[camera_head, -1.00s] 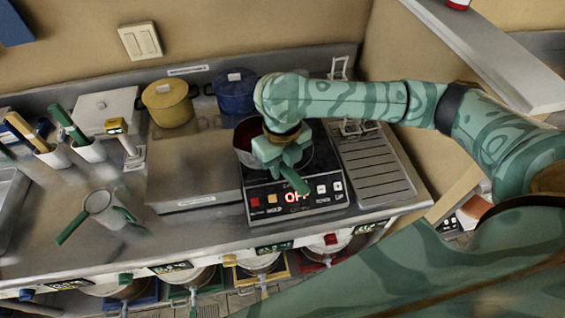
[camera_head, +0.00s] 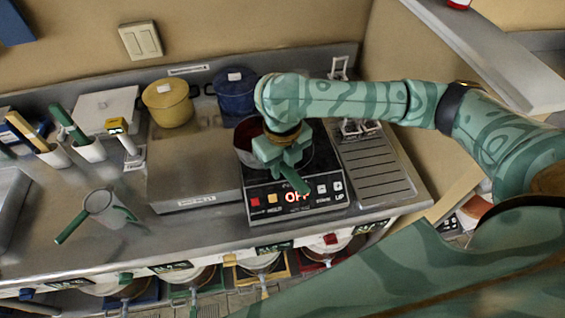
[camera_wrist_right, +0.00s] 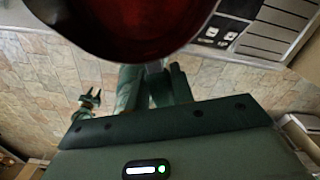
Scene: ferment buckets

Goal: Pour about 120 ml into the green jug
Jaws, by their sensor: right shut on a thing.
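A pale grey jug (camera_head: 103,207) with a green handle stands on the steel counter at the left in the head view. A saucepan (camera_head: 243,150) with dark red contents is on the black hot plate (camera_head: 262,208), partly hidden by my right arm; its rim and red inside also fill the top of the right wrist view (camera_wrist_right: 140,22). My right gripper (camera_head: 284,160) is shut on the saucepan's green handle (camera_head: 295,181). A small green gripper, my left one (camera_wrist_right: 89,98), hangs low over the floor in the right wrist view, its fingers apart and empty.
A yellow pot (camera_head: 168,103) and a blue pot (camera_head: 235,92) stand at the back. White cups (camera_head: 91,151) with green and yellow handles stand at the left. A ribbed drainer (camera_head: 375,168) is at the right.

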